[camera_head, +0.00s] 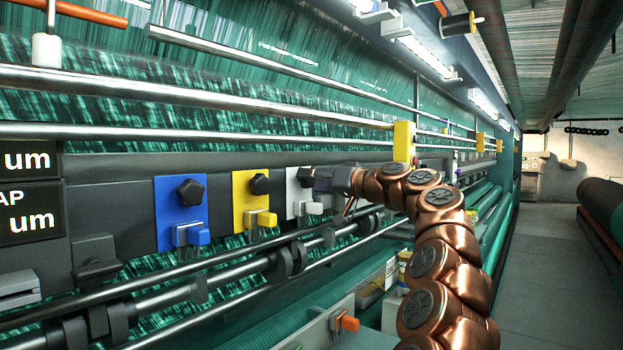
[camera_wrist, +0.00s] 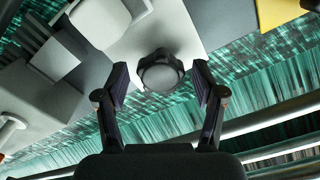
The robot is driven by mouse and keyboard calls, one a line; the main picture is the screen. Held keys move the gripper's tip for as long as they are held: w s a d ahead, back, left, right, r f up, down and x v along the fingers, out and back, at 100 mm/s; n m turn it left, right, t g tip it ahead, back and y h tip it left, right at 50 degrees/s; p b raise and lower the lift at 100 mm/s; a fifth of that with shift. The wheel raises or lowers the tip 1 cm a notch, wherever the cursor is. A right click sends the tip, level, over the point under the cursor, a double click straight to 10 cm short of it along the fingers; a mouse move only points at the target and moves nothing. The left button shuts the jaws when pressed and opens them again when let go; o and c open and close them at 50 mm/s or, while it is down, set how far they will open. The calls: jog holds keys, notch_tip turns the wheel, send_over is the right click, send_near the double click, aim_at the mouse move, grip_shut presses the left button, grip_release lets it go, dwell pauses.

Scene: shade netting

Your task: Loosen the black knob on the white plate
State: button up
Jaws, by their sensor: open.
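The white plate (camera_head: 292,193) stands on the machine's rail, right of a yellow plate, with a white block (camera_head: 314,208) at its lower edge. In the wrist view the white plate (camera_wrist: 185,35) carries the black knob (camera_wrist: 160,72), which sits between the fingers. My gripper (camera_wrist: 160,82) is open, one finger on each side of the knob, with a visible gap to each. In the head view my gripper (camera_head: 314,179) is in front of the white plate and largely hides the knob.
A blue plate (camera_head: 167,218) and the yellow plate (camera_head: 241,184) carry similar black knobs to the left. Long metal bars (camera_head: 270,112) run above and below the plates, before green netting. A yellow block (camera_head: 404,142) is above my wrist. The aisle (camera_head: 545,240) is clear.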

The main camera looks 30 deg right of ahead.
jog(key=shift+w+a+r, duration=0.1)
jog(key=shift+w+a, duration=0.1)
jog(key=shift+w, duration=0.3)
jog(key=shift+d, duration=0.1)
jog(key=shift+c, duration=0.2)
grip_shut()
dwell(0.5)
